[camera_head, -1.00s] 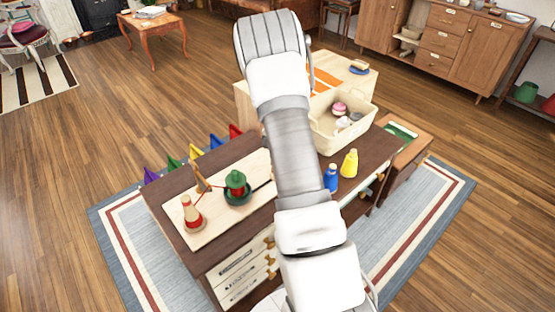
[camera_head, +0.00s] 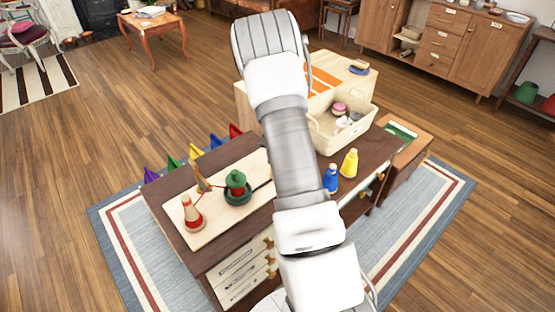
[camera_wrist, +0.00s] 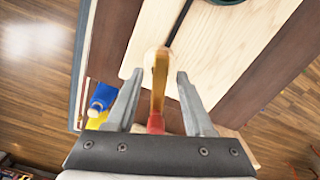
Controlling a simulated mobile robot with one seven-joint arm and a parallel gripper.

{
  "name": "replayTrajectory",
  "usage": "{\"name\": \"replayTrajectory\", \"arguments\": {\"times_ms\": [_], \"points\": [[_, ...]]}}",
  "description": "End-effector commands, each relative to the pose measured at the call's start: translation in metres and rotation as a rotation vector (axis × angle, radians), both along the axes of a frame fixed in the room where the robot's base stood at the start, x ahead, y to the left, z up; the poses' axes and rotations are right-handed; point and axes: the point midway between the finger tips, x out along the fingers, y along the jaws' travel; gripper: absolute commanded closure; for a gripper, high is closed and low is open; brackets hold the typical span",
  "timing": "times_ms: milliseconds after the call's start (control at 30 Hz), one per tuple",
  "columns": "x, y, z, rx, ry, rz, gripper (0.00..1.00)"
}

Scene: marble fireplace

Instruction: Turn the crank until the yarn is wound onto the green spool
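The green spool (camera_head: 236,179) stands upright on a dark round base on the pale wooden board (camera_head: 210,229), with red showing around its middle. A cone of red yarn (camera_head: 192,216) stands at the board's near left. A wooden post (camera_head: 201,179) stands behind them, with a thin red strand near it. In the wrist view, a dark crank rod (camera_wrist: 180,22) runs from the round base to an amber handle (camera_wrist: 160,72) with a red end. My gripper (camera_wrist: 158,75) is open, its fingers on either side of the handle with gaps visible. My arm hides the handle in the head view.
Blue (camera_head: 331,178) and yellow (camera_head: 349,163) cones stand on the dark cabinet top, right of my arm; they also show beside my left finger in the wrist view. A cream basket (camera_head: 337,137) stands behind them. Coloured pennants (camera_head: 194,152) line the cabinet's far left side.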

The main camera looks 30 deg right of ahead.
Motion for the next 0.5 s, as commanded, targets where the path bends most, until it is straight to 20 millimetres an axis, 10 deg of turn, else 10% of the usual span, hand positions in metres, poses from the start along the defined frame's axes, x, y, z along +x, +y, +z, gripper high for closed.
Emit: {"name": "replayTrajectory", "arguments": {"times_ms": [500], "points": [[0.001,0.000,0.043,-0.002,-0.005,0.001,0.47]]}}
